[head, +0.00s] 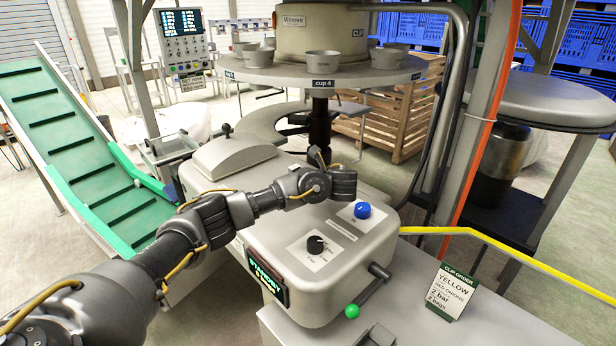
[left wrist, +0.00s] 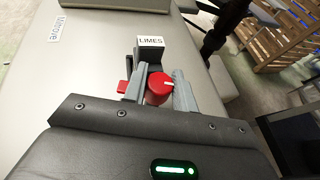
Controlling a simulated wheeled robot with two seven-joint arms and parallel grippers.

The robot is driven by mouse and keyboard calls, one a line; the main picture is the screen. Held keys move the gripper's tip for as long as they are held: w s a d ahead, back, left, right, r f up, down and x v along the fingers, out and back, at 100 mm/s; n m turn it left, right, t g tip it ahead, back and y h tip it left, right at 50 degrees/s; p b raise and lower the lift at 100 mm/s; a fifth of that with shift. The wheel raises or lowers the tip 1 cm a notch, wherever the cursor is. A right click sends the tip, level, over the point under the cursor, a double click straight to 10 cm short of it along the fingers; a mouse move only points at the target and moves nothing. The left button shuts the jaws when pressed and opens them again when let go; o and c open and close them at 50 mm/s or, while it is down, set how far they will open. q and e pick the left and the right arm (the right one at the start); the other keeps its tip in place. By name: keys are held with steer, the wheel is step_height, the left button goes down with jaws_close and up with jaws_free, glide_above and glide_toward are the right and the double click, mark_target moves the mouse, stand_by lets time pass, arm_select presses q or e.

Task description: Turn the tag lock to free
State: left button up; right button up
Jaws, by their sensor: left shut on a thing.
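A red round knob (left wrist: 159,88) with a white mark on its top shows in the left wrist view. It stands beside a grey block (left wrist: 150,48) labelled LIMES. I take this knob for the tag lock. My left gripper (left wrist: 161,84) is shut on the knob, one finger on each side. The white mark points to the right in that view. In the head view my left arm reaches over the white machine (head: 270,225); the knob and fingertips are hidden there behind my wrist. No words beside the knob are readable. My right gripper is not in view.
The machine top carries a black dial (head: 315,244) and a blue knob (head: 362,210). A green-ended lever (head: 352,311) is at its front right. A clip order card (head: 451,290) stands on the bench. A round table with cups (head: 322,75) is behind; a green conveyor (head: 90,150) is left.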

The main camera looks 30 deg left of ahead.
arm_select(q)
steer(key=shift+n+g+y+p, duration=0.3)
steer(key=shift+n+g+y, duration=0.6)
steer(key=shift+n+g, duration=0.75)
steer(key=shift+g, duration=0.25)
steer(key=o, duration=1)
steer(key=shift+c, duration=0.2)
